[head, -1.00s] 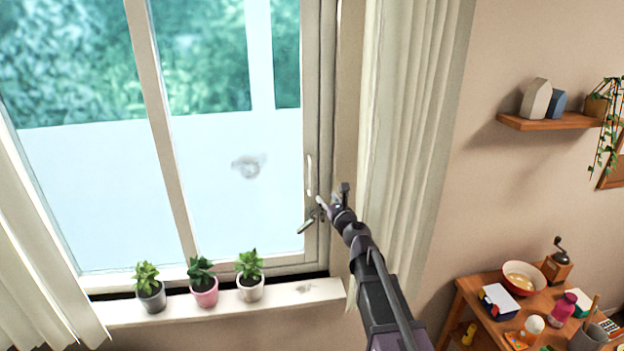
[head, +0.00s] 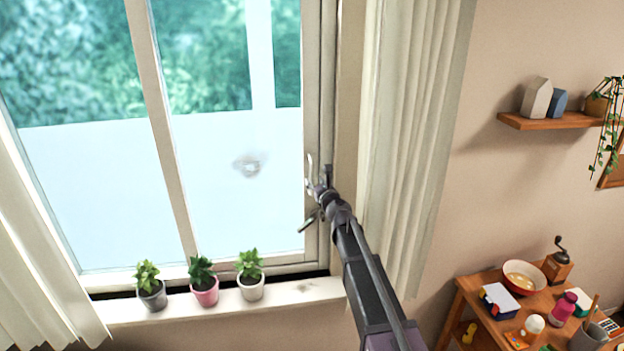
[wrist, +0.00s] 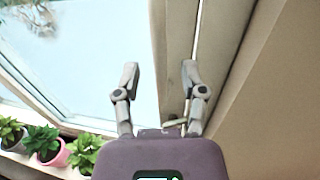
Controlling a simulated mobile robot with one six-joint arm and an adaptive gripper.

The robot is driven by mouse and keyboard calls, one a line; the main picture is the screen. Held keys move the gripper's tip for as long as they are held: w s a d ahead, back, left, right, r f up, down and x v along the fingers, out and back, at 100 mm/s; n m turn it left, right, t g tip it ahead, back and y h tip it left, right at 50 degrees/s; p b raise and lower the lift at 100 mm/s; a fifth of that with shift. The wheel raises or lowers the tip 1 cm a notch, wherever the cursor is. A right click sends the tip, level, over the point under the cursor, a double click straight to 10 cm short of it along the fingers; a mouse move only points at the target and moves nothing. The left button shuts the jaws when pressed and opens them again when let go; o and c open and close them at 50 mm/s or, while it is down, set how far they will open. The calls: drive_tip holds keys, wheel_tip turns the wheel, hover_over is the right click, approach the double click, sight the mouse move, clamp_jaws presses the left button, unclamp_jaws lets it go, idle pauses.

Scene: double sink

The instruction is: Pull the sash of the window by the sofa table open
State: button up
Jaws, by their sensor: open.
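The window sash (head: 311,90) is a pale frame with glass, and its right-hand upright carries a slim white handle (head: 309,165). My gripper (head: 318,184) is at the lower part of this handle, its fingers apart. In the head view I cannot tell whether it touches the handle. In the wrist view my gripper (wrist: 160,78) is open, with the sash's upright (wrist: 172,60) behind the gap between the fingers. The handle is not clear there. A small lever (head: 308,222) sits below the handle, partly beside my gripper.
Three potted plants (head: 204,290) stand on the sill (head: 300,294), left of my arm. A pale curtain (head: 405,130) hangs close to the right of my arm. A wooden table (head: 490,325) with several items stands at the lower right, below a shelf (head: 550,121).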

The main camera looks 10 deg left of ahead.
drive_tip(key=shift+x, duration=1.5)
drive_tip(key=shift+s, duration=0.1)
clamp_jaws()
